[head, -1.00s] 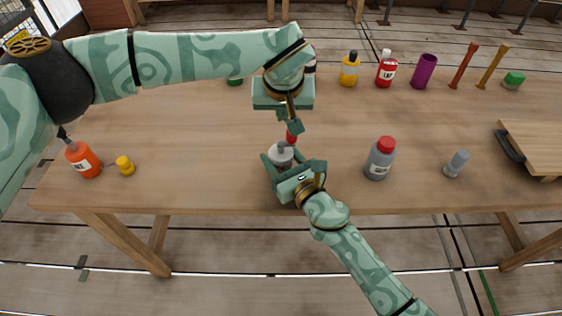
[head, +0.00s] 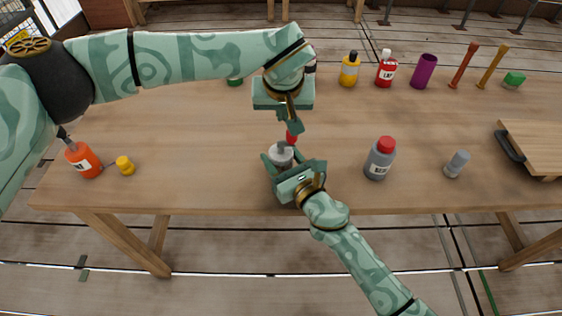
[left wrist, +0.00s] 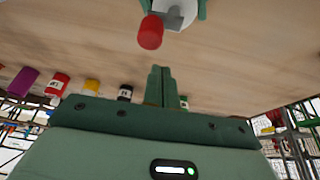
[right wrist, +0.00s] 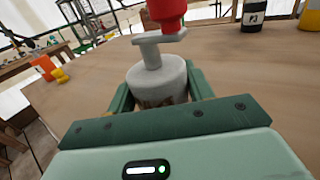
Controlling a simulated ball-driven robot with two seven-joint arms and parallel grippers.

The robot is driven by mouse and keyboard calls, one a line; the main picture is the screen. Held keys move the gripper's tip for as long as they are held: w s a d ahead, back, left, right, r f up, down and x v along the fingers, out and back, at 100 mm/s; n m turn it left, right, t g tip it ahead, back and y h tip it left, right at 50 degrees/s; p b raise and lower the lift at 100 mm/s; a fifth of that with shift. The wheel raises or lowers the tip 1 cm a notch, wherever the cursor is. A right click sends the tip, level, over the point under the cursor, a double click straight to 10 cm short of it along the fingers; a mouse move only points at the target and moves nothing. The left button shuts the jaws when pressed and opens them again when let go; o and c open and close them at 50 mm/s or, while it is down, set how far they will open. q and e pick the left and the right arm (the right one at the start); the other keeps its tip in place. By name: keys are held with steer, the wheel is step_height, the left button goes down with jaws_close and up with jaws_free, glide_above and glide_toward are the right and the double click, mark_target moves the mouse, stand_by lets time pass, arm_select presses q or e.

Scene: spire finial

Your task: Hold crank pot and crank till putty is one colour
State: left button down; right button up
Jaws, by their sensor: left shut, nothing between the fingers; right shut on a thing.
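The crank pot (head: 281,159) is a small grey-white pot on the table, with a grey crank arm and a red knob (head: 291,137) on top. It shows large in the right wrist view (right wrist: 157,82). My right gripper (head: 284,171) is shut around the pot's body, one finger on each side. My left gripper (head: 291,122) is shut and empty, pointing down just above the red knob. In the left wrist view the knob (left wrist: 150,32) is apart from the closed fingertips (left wrist: 160,72). The putty is inside the pot and its colour cannot be seen.
A grey bottle with a red cap (head: 380,160) and a small grey bottle (head: 456,164) stand to the right. An orange bottle (head: 83,160) and a yellow piece (head: 125,165) are at left. Several bottles line the back. A wooden board (head: 535,145) lies far right.

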arm_select(q)
steer(key=shift+f, duration=0.15)
steer(key=shift+f, duration=1.4)
steer(key=shift+s+d, duration=0.55)
steer(key=shift+d, duration=0.1)
steer(key=shift+s+d, duration=0.2)
steer(key=shift+d, duration=0.05)
stand_by(0.6)
steer(key=shift+s+d, duration=0.3)
steer(key=shift+s, duration=0.3)
stand_by(0.5)
steer(key=shift+w, duration=0.2)
